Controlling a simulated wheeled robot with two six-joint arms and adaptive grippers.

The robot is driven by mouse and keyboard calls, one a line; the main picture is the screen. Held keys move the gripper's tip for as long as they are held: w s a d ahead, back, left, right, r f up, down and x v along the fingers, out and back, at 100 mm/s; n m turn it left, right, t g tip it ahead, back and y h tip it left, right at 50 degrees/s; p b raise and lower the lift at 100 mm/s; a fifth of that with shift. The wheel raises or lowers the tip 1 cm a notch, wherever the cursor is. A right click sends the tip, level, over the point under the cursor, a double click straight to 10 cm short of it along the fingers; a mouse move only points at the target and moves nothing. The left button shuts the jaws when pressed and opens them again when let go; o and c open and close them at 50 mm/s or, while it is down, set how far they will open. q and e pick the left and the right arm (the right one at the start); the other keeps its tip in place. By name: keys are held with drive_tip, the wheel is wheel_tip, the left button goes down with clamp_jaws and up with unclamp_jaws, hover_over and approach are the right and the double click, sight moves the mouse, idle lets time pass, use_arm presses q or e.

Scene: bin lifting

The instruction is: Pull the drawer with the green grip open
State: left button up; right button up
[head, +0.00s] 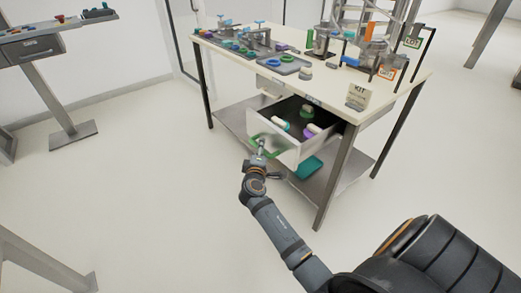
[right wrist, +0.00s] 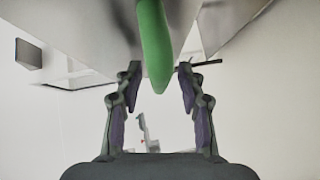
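The white drawer (head: 289,157) under the workbench stands pulled out, with its dark inside showing. Its green grip (head: 262,150) is on the front panel. The drawer holds several white, green and purple items. My right gripper (head: 260,150) is at the grip, its arm coming from the lower right. In the right wrist view the green grip (right wrist: 155,50) hangs between the fingers of my right gripper (right wrist: 159,72). The fingers are apart, with a gap visible on the right side of the grip. My left gripper is in neither view.
A teal bin (head: 309,168) sits on the lower shelf. A side table (head: 38,40) stands at the far left. The floor in front of the drawer is clear.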

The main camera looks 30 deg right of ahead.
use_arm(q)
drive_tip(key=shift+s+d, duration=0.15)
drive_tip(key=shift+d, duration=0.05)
use_arm(e)
drive_tip(key=v, duration=0.7)
drive_tip(key=shift+s+a, duration=0.1)
drive_tip(key=shift+s, duration=0.05)
